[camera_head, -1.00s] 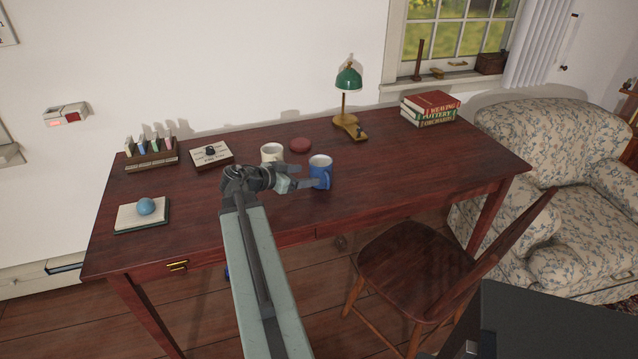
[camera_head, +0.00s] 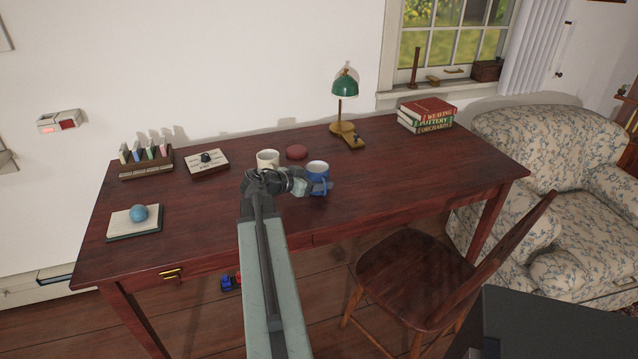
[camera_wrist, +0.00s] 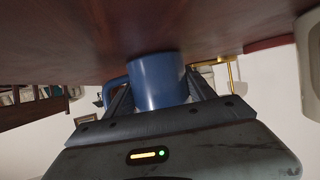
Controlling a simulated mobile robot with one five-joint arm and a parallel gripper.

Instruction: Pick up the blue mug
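The blue mug (camera_head: 317,170) stands upright on the dark red-brown desk (camera_head: 400,180), near its middle. My gripper (camera_head: 312,187) reaches it from the left, low and level. In the wrist view, which is upside down, the blue mug (camera_wrist: 158,82) lies between the two fingers of my gripper (camera_wrist: 160,95). The fingers look open, one on each side; whether either touches the mug is hard to see. The mug's handle shows at the left there, near one finger.
A cream mug (camera_head: 267,157) stands close behind my gripper, and a red round object (camera_head: 297,152) lies behind the blue mug. A green lamp (camera_head: 344,88) and stacked books (camera_head: 427,114) stand farther back. A wooden chair (camera_head: 415,265) is at the front. The desk's right half is mostly clear.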

